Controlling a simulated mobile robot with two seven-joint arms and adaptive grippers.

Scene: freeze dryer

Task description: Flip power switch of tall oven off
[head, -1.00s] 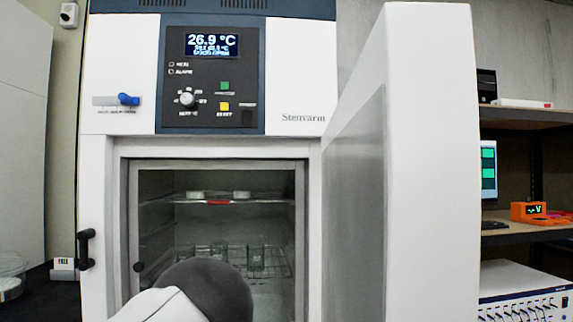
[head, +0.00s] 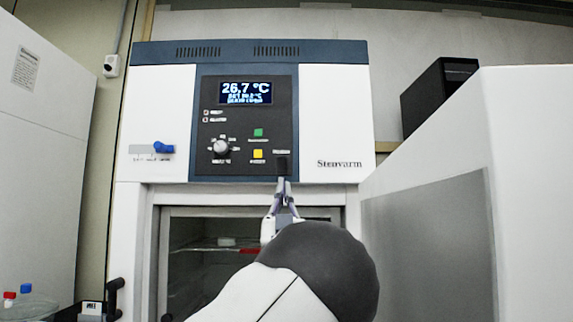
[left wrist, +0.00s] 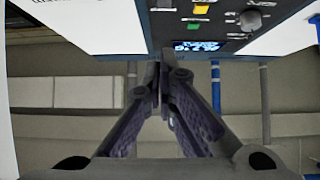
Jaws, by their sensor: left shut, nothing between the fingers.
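The tall oven (head: 345,110) stands in front of me with its dark control panel (head: 215,150) at the top. The lit display (head: 246,92) reads 26.7 °C. The power switch appears to be the black rocker (head: 282,163) at the panel's lower right, beside the yellow button (head: 258,154). My left gripper (head: 282,183) is shut and empty, with its tips pointing up at the lower edge of the rocker; I cannot tell if they touch. In the left wrist view my shut fingertips (left wrist: 160,60) lie in front of the panel, which appears upside down. My right gripper is out of view.
The oven's door (head: 440,240) stands open at the right, close to my left arm. A blue-handled slider (head: 162,147) and a knob (head: 221,146) are left of the gripper. The chamber opening (head: 205,245) lies below, partly hidden by my arm.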

